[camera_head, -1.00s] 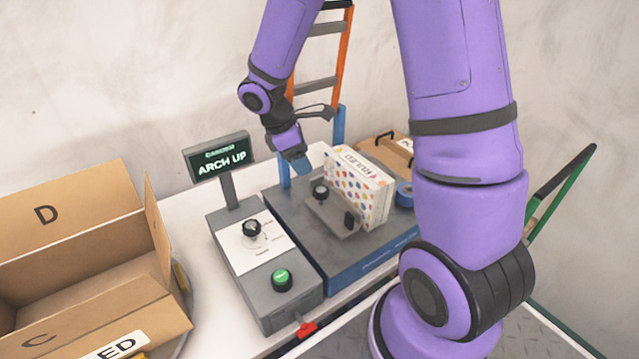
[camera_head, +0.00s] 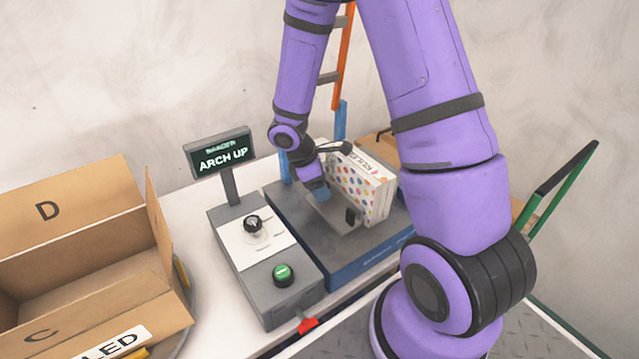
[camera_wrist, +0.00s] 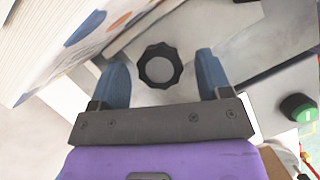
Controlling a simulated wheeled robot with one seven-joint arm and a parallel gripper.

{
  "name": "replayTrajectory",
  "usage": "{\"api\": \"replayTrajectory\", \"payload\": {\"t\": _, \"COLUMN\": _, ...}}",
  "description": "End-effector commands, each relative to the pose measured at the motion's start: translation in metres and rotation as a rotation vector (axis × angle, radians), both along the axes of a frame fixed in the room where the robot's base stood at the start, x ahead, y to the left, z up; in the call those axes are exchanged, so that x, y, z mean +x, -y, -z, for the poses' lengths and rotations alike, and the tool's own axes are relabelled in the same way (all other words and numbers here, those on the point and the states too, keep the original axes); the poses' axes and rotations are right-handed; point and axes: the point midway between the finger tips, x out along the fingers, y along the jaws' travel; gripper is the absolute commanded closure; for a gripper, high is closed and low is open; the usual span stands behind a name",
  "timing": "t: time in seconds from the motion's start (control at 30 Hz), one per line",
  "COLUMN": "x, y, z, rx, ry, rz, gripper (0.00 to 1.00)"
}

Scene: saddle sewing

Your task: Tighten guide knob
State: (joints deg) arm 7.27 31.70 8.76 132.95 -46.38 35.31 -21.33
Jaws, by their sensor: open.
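The guide knob (camera_wrist: 160,66) is black and lobed with a grey top. In the wrist view it sits between the two blue fingertips of my gripper (camera_wrist: 161,75), with a gap on each side.
A control box with a black dial (camera_head: 253,223) and a green button (camera_head: 283,274) stands left of the guide. A screen (camera_head: 220,153) reads "ARCH UP". An open cardboard box (camera_head: 90,225) is at the far left. A green-handled frame (camera_head: 556,185) is at the right.

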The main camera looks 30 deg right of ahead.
Motion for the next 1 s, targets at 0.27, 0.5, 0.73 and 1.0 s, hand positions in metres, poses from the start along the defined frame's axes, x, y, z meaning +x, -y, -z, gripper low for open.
{"api": "replayTrajectory", "payload": {"t": 0.27, "x": -0.0001, "y": 0.0002, "z": 0.0002, "rx": 0.000, "ry": 0.000, "rz": 0.000, "gripper": 0.40}}
{"api": "replayTrajectory", "payload": {"t": 0.5, "x": -0.0001, "y": 0.0002, "z": 0.0001, "rx": 0.000, "ry": 0.000, "rz": 0.000, "gripper": 0.78}}
{"api": "replayTrajectory", "payload": {"t": 0.73, "x": 0.0003, "y": 0.0003, "z": 0.0001, "rx": 0.000, "ry": 0.000, "rz": 0.034, "gripper": 0.78}}
{"api": "replayTrajectory", "payload": {"t": 1.0, "x": 0.0015, "y": 0.0011, "z": 0.0002, "rx": -0.001, "ry": 0.000, "rz": 0.187, "gripper": 0.78}}
